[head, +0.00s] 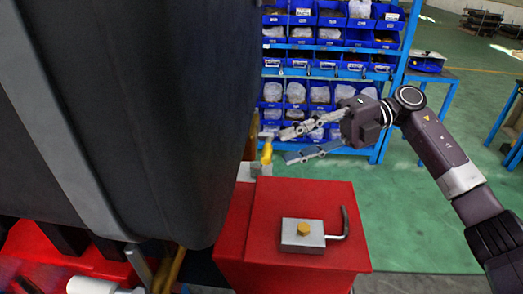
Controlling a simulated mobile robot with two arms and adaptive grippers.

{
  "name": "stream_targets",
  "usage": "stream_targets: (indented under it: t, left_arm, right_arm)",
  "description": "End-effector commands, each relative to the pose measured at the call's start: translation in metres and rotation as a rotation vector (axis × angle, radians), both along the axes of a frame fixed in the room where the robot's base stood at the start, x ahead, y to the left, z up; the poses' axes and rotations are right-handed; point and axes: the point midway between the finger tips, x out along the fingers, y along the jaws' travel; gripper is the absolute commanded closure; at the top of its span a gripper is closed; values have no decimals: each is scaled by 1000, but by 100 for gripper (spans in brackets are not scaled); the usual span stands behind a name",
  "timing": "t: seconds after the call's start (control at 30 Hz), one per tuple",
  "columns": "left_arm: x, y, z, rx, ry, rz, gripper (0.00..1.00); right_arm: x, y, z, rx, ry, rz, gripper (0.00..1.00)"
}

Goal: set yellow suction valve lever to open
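A small yellow lever (267,152) stands up from a pale grey block (260,169) at the back left of the red stand (240,215). My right gripper (284,146) comes in from the right at the lever's height. Its two fingers are spread apart, with the tips pointing left toward the lever. The tips look close to the lever; I cannot tell whether they touch it. Nothing shows between the fingers. My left gripper is not in view.
A silver block (301,238) with a yellow knob (303,229) and a bent metal rod (345,224) sits on the red stand's top. A large dark body (150,100) fills the left. Behind is a blue rack (388,87) of bins. Green floor (390,215) lies right.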

Motion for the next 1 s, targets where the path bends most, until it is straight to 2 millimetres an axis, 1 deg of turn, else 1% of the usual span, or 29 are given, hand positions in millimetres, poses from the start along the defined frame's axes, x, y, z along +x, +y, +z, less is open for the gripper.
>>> stream_targets:
  t: [0.03, 0.1, 0.3, 0.47, 0.7, 0.73, 0.77, 1.0]
  left_arm:
    - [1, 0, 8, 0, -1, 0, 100]
    - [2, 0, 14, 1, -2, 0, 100]
    - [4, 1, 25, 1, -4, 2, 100]
    - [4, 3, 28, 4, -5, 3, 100]
    - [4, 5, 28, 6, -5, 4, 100]
    - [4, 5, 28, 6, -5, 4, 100]
    - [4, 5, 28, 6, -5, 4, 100]
    - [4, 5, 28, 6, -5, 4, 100]
  right_arm:
    - [-3, 9, 2, 2, 2, 4, 68]
    - [-5, 21, 0, 4, 3, 3, 68]
    - [-10, 48, -5, 6, 2, 1, 68]
    - [-12, 58, -9, 6, 1, 0, 68]
    - [-12, 59, -10, 6, 1, -1, 68]
    - [-12, 59, -10, 6, 1, -1, 70]
    - [-12, 59, -10, 6, 1, -1, 73]
    - [-12, 59, -10, 6, 1, -1, 99]
